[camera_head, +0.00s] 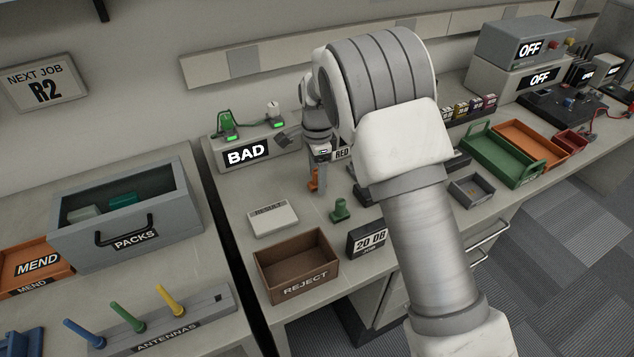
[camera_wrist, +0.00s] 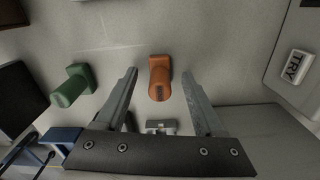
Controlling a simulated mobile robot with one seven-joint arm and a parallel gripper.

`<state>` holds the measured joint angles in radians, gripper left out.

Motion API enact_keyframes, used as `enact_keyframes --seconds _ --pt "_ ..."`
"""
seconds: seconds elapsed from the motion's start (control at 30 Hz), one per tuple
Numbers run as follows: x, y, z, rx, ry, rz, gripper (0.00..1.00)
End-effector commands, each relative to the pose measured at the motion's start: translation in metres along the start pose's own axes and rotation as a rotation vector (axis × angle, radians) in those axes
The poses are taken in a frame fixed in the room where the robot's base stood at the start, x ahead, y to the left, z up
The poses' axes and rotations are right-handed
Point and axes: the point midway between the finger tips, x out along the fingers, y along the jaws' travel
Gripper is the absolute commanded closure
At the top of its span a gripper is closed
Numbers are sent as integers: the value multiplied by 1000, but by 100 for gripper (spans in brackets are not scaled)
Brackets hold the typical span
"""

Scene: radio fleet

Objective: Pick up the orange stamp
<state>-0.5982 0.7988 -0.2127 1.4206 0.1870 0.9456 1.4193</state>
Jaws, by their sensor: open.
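The orange stamp (camera_wrist: 159,76) stands on the bench between the two open fingers of my gripper (camera_wrist: 158,88) in the wrist view. A gap shows on both sides of it, so neither finger appears to touch it. In the head view the orange stamp (camera_head: 313,180) shows just below my gripper (camera_head: 318,172), partly hidden by it. The gripper points down at the bench. A green stamp (camera_head: 340,210) stands nearer the front; it also shows at the left in the wrist view (camera_wrist: 72,86).
The BAD tester (camera_head: 247,152) stands behind to the left. Green (camera_head: 502,159) and orange trays lie to the right. My arm hides part of the bench.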

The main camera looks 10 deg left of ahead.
Motion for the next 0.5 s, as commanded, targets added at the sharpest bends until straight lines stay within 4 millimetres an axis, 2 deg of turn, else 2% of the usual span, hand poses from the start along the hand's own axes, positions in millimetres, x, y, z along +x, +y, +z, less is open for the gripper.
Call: enact_keyframes --seconds 0.27,0.5 --pt "3 0 0 0 -1 -1 30" --pt "3 0 0 0 -1 -1 73"
